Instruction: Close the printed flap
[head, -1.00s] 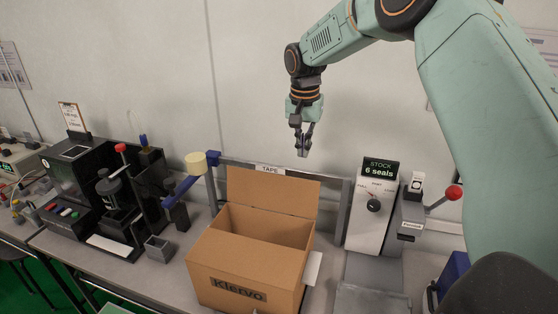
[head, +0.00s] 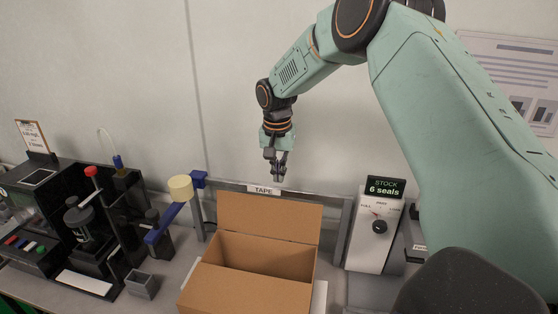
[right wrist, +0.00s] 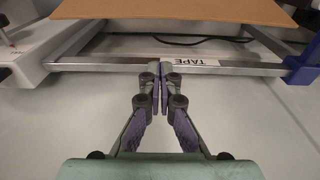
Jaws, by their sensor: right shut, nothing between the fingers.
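The open cardboard box (head: 245,290) stands on the bench, its inside visible and empty as far as I can see. Its back flap (head: 268,220) stands up, leaning slightly back, and shows no print on the side facing me. My right gripper (head: 277,179) is shut and empty, pointing down above the flap's top edge and apart from it in the head view. In the right wrist view the shut fingers (right wrist: 160,68) are in front of the TAPE bar, with brown cardboard (right wrist: 180,9) at the top. The box's lower front is cut off. My left gripper is not in view.
The TAPE frame (head: 264,190) runs behind the box, with a blue arm and cream roll (head: 180,188) at its left. A seal dispenser (head: 374,235) stands right. A black press machine (head: 85,225) stands left. Free air lies above the box.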

